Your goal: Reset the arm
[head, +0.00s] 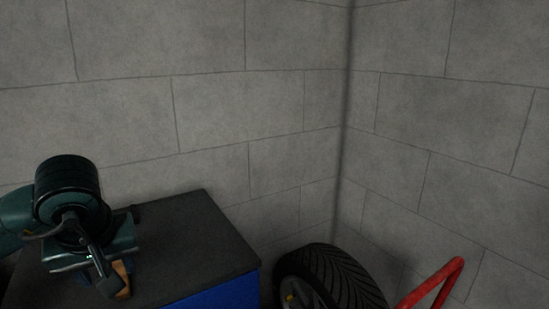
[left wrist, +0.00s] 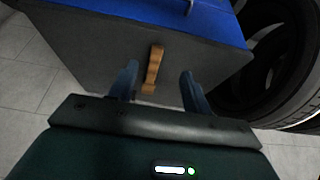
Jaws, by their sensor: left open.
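My left gripper (head: 108,284) is at the lower left of the head view, over the dark top of a blue cabinet (head: 225,293). In the left wrist view its two fingers (left wrist: 158,82) are spread apart with nothing gripped. A small brown, wood-like piece (left wrist: 154,66) appears between and beyond the fingers, against the dark top. It also shows in the head view (head: 122,279), partly hidden by the gripper. I cannot tell how far the fingers are from it. My right gripper is in neither view.
A black tyre (head: 335,275) stands right of the cabinet; it also shows in the left wrist view (left wrist: 295,60). A red tubular bar (head: 440,280) rises at lower right. Grey block walls (head: 210,120) meet in a corner behind. Tiled floor (left wrist: 25,65) shows beside the cabinet.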

